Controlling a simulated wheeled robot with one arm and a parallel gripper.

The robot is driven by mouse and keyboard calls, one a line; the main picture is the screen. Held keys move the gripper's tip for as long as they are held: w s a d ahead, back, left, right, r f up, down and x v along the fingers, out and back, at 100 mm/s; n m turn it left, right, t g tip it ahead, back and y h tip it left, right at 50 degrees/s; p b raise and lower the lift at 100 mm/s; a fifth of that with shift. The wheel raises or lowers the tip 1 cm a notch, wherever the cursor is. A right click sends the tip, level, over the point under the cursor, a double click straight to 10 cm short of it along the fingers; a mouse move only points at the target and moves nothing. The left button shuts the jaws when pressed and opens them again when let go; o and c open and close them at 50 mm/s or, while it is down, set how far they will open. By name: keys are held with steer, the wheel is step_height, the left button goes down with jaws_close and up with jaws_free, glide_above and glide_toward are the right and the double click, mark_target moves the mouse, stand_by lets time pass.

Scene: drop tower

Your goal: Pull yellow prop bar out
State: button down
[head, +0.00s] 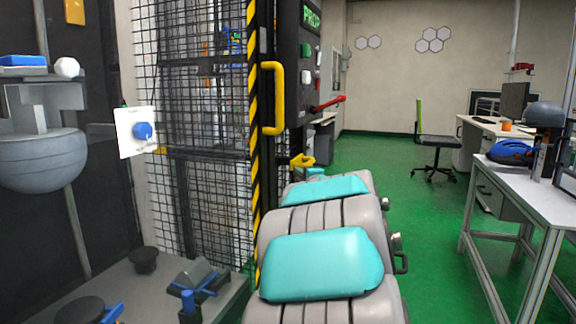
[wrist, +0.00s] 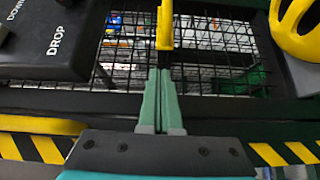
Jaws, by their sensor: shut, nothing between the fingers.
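In the wrist view, a narrow yellow bar (wrist: 164,24), which looks like the prop bar, comes in from the top edge. Its lower end sits at the tips of my gripper (wrist: 163,66). The green fingers are closed together with nothing between them; I cannot tell whether the tips touch the bar. In the head view, a small yellow piece (head: 302,161) shows just beyond my arm, beside the cage; it may be the same bar. My gripper is mostly hidden there behind my own arm.
A mesh cage (head: 200,110) with a striped post and yellow door handle (head: 273,98) stands at left. A dark control box (wrist: 55,40) marked DROP and a yellow loop (wrist: 297,30) flank my gripper. A white table (head: 530,195) stands right; green floor between is clear.

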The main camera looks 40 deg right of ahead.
steer(key=shift+w+n+y, duration=0.1)
steer(key=shift+n+y, duration=0.2)
steer(key=shift+w+d+r, duration=0.1)
steer(key=shift+p+x, duration=0.35)
steer(key=shift+x, duration=4.5)
steer(key=shift+r, duration=0.2)
steer(key=s+d+p, duration=0.1)
steer(key=s+d, duration=0.2)
steer(key=s, duration=0.2)
steer(key=shift+s+d+p, duration=0.3)
steer(key=shift+s+p, duration=0.05)
